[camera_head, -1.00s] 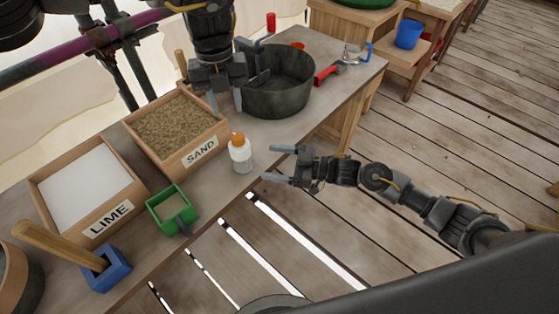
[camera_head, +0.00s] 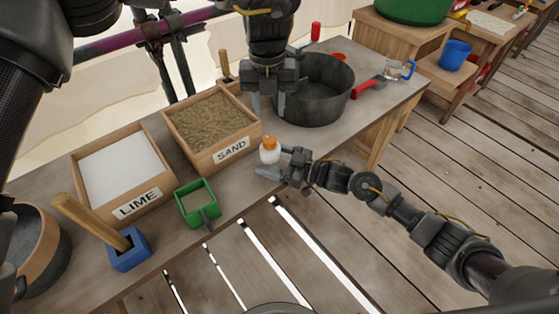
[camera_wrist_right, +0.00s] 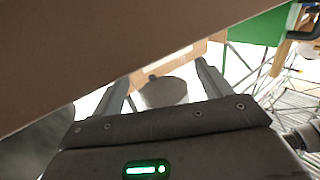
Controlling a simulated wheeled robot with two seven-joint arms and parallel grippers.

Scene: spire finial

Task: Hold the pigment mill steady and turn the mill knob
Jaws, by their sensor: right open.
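The white bottle-like thing with an orange top, which I take for the pigment mill (camera_head: 269,155) and its mill knob (camera_head: 270,142), stands upright on the bench in front of the sand box. My right gripper (camera_head: 272,164) is open beside the mill, low at the bench's front edge. In the right wrist view a grey rounded body (camera_wrist_right: 165,92) shows between the open fingers (camera_wrist_right: 165,75); I cannot tell whether they touch it. My left gripper (camera_head: 267,106) is higher, pointing down between sand box and pot, fingers apart and nothing seen between them.
The sand box (camera_head: 257,139) and lime box (camera_head: 165,190) stand to the left, with a green scoop box (camera_head: 190,211) and a blue block with a wooden handle (camera_head: 128,259) in front. A dark pot (camera_head: 318,105) and red-handled tool (camera_head: 368,87) are behind right.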

